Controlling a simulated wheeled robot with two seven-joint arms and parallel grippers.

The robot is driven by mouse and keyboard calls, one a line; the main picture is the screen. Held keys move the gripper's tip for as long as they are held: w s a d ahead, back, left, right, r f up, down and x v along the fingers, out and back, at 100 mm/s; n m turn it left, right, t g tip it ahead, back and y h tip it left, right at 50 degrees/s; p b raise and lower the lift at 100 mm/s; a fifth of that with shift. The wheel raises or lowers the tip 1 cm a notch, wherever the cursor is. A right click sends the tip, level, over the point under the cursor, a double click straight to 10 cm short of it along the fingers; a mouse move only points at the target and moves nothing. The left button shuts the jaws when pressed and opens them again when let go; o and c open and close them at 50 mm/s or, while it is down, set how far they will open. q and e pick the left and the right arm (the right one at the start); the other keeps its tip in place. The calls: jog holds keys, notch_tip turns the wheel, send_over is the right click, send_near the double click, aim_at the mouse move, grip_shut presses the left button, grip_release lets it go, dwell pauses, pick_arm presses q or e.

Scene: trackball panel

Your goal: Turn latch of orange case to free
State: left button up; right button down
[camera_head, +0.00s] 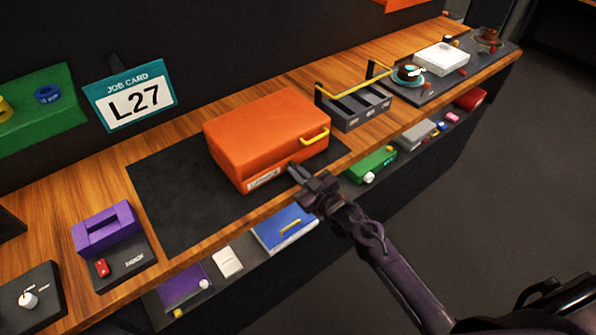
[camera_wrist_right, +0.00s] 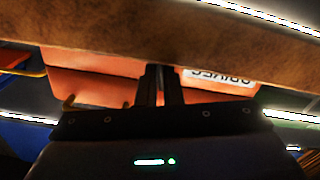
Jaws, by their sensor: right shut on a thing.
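The orange case (camera_head: 262,128) is closed and sits on a black mat (camera_head: 180,190) on the wooden bench. It has a yellow handle (camera_head: 316,136) and a white label (camera_head: 263,179) on its front. My right gripper (camera_head: 295,171) is at the case's front face, between label and handle. In the right wrist view, the fingers (camera_wrist_right: 162,72) are close together against the front of the orange case (camera_wrist_right: 100,83), beside the label (camera_wrist_right: 222,76). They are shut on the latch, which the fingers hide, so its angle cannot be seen. My left gripper is out of view.
A grey caddy (camera_head: 355,108) with a yellow bar stands right of the case. A purple block (camera_head: 105,230) and a job card reading L27 (camera_head: 130,97) are to the left. A lower shelf under the bench holds a blue case (camera_head: 285,228) and a green box (camera_head: 371,165).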

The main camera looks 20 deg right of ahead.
jog(key=shift+f+m, duration=0.1)
jog(key=shift+m, duration=1.5)
jog(key=c, duration=1.9)
grip_release()
jog(key=b+v, duration=0.1)
jog(key=v, duration=0.7)
